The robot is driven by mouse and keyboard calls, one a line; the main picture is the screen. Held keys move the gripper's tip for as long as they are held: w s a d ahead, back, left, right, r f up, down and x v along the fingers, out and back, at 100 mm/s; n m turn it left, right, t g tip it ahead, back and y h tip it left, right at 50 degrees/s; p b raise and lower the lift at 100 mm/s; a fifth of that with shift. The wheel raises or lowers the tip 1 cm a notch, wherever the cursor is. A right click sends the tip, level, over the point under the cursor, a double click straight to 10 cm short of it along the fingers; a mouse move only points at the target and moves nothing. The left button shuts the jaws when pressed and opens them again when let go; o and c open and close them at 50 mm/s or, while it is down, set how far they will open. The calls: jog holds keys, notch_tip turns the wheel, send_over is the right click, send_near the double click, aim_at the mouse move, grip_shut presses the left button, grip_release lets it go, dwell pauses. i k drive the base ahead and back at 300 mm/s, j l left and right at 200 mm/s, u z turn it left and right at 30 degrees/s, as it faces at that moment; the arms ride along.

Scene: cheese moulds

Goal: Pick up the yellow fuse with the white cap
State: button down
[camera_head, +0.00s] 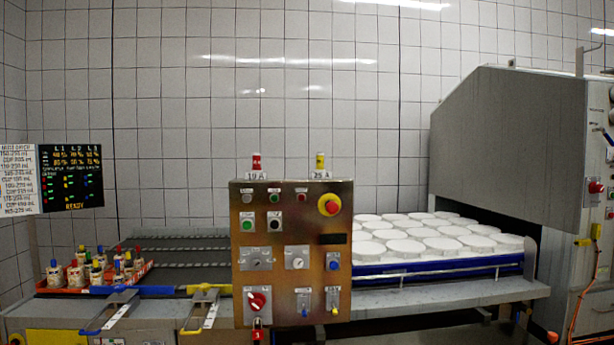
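A small yellow fuse (320,162) stands upright on the right part of the control box's top edge, behind a white label reading about "25 A" (320,175). A pale tip shows at its top, but it is too small to be sure of a white cap. A similar red fuse (256,161) stands to the left, behind a label reading about "19 A" (256,176). Both fuses are apart from each other and nothing touches them from above. My gripper is not in view.
The metal control box (270,228) carries buttons and knobs, including a red-on-yellow stop button (329,204). Right of it, white cheese moulds (440,243) fill a blue-edged conveyor (430,268) before a grey machine (510,135). Several colour-capped bottles (76,276) stand left. Above the box is free room.

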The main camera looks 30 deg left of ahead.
aim_at(320, 160)
jog(key=i+j, duration=0.15)
jog(key=j, duration=0.65)
jog(key=i+j, duration=0.1)
jog(key=j, duration=0.7)
jog(key=i+j+z, duration=0.1)
jog(key=j, duration=0.7)
jog(key=i+j, duration=0.15)
jog(key=j, duration=0.7)
jog(key=i+j+z, duration=0.1)
jog(key=j, duration=0.7)
